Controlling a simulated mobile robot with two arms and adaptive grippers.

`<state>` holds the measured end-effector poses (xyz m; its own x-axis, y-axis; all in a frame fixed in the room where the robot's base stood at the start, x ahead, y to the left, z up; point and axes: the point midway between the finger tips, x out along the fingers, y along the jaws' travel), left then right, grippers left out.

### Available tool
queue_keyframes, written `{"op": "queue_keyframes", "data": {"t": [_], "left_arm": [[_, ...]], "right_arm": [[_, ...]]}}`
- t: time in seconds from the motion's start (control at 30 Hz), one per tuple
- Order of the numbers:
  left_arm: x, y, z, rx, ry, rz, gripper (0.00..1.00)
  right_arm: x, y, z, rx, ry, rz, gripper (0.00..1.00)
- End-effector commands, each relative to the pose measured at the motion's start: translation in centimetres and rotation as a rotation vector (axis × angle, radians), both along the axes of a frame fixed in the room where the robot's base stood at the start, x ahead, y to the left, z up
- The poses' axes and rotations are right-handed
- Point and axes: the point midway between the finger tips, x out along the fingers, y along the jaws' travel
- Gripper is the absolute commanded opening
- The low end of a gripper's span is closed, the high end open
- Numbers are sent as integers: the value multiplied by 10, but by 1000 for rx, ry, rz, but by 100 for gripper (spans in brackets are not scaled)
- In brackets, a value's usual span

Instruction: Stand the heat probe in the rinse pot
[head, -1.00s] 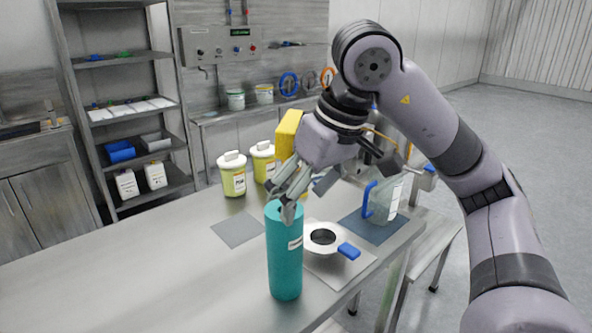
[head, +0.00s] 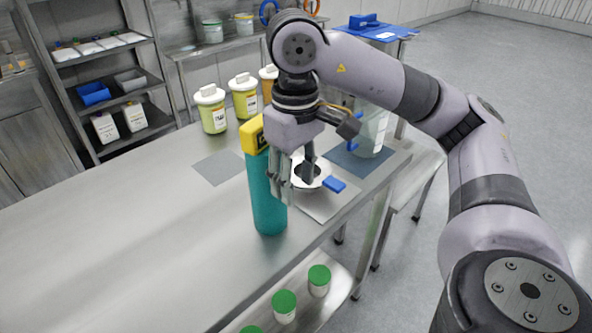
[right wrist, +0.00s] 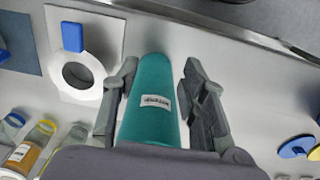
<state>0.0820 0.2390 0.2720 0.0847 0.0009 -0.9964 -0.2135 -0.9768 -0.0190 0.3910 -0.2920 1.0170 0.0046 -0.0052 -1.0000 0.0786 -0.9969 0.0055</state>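The teal rinse pot (head: 265,205), a tall cylinder, stands upright on the steel table. The heat probe's yellow head (head: 251,138) shows right above the pot's top; its stem is not visible, and the rim is hidden. My right gripper (head: 293,190) points down just right of the pot and head, its fingers apart. In the right wrist view the fingers (right wrist: 160,75) are spread with only the labelled pot (right wrist: 150,125) seen between them. The probe does not show there. My left gripper is not in view.
A white ring (head: 318,181) with a blue handle (head: 334,185) lies right of the pot, by a blue mat (head: 362,167). Lidded jars (head: 212,112) stand behind. Green-capped jars (head: 284,308) sit on a lower shelf. The table's left side is clear.

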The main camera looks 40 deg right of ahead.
Motion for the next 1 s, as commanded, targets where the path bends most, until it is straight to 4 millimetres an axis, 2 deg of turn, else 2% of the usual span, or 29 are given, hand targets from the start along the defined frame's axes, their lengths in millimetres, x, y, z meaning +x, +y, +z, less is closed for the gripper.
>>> {"op": "queue_keyframes", "data": {"t": [0.17,1.0], "left_arm": [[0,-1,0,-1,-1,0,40],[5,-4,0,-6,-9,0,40]], "right_arm": [[1,0,7,0,-3,0,40],[-1,1,75,-1,-3,1,40]]}}
